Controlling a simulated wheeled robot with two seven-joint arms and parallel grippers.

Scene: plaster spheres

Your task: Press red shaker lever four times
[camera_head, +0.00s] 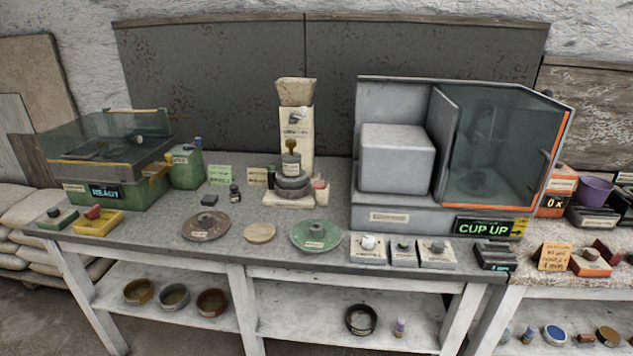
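Neither of my grippers is in view. At the right edge stands an orange-red device (556,190) with a display (553,204) reading "0 x". A purple bowl (594,190) sits beside it. In front of it, on the right table, is a small orange-red box (590,264) with a dark top part; a dark red piece (607,250) lies just behind it. I cannot tell which of these is the shaker lever. Another red knob (93,212) sits on a yellow box (94,223) at the left.
A glass-lidded green machine (105,188) reads "READY". A grey cabinet (400,216) with a glass front reads "CUP UP". Discs (206,226), small switch boxes (437,255) and a dark box (495,256) line the front edge. An orange sign (554,257) stands at right.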

